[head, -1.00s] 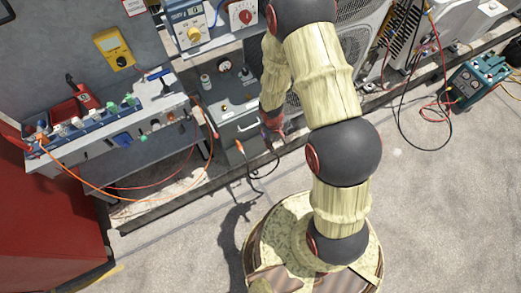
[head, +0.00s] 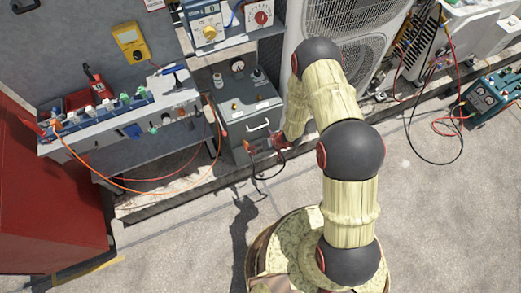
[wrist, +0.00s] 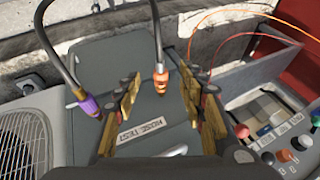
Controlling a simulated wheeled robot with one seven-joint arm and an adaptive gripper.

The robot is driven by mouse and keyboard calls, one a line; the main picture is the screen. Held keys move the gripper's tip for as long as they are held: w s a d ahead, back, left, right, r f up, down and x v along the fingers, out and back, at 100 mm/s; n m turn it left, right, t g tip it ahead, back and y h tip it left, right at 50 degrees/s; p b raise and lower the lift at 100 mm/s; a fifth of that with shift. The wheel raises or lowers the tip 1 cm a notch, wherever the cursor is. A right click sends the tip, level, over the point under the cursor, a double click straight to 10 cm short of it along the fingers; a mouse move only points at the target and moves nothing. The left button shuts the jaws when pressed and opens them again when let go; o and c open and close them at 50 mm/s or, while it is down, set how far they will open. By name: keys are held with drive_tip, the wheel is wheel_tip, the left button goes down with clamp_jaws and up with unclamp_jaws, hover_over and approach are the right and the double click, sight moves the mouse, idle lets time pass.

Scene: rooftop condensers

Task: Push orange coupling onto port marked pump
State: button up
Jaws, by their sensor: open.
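The orange coupling (wrist: 160,80) hangs at the end of a black hose in the wrist view, in front of a grey panel. My gripper (wrist: 166,86) is open, with one finger on each side of the coupling and visible gaps to it. In the head view my gripper (head: 277,143) is small and partly hidden, low at the front of the grey box. The orange coupling (head: 247,146) shows there as a small spot. I cannot make out a port marked pump in either view.
A purple coupling (wrist: 88,103) is on another black hose end, left of my gripper. The grey box (head: 245,115) bears a hose test label. A bench with connectors (head: 130,125) and orange cables stands left. Condensers stand behind; open floor lies in front.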

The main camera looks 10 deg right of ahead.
drive_tip(key=b+x, duration=0.2)
drive_tip(key=x, duration=0.4)
drive_tip(key=shift+f, duration=0.15)
drive_tip(key=shift+c, duration=0.8)
drive_tip(key=shift+a, duration=0.1)
drive_tip(key=c, duration=0.9)
drive_tip(key=o, duration=0.3)
drive_tip(key=shift+c, duration=0.9)
clamp_jaws()
